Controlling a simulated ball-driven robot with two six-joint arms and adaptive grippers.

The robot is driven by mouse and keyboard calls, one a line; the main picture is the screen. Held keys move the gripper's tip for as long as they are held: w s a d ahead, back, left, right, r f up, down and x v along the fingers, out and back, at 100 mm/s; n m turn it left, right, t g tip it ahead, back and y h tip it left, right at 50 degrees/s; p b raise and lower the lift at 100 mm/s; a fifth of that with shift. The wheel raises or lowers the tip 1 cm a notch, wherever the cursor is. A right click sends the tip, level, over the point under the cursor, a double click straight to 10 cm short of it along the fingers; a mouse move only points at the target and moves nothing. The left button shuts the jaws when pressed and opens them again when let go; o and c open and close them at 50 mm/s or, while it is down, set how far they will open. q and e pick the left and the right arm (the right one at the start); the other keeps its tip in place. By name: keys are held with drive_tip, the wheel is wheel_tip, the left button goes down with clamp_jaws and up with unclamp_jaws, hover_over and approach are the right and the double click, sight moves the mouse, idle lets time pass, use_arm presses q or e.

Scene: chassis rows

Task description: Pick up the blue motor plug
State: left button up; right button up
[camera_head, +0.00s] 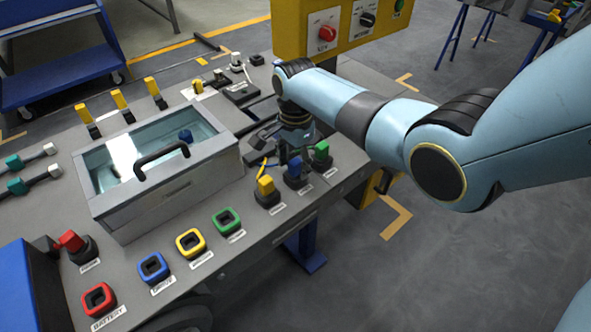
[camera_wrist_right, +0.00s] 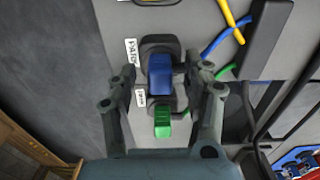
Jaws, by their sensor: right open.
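The blue motor plug (camera_head: 295,166) stands upright in a dark socket near the front right edge of the bench, between a yellow and a green plug. In the right wrist view, the blue plug (camera_wrist_right: 160,76) lies between the two fingers of my right gripper (camera_wrist_right: 163,78), with a gap on each side. My right gripper (camera_head: 291,148) is open, pointing down over the plug, and partly covers it in the head view. My left gripper is not in view.
The green plug (camera_head: 321,152) stands close on the right and the yellow plug (camera_head: 266,186) on the left. A glass-lidded box (camera_head: 165,205) with a black handle sits left of them. A yellow control box (camera_head: 290,36) rises behind my right arm.

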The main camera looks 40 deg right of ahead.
clamp_jaws()
drive_tip(key=shift+r, duration=0.2)
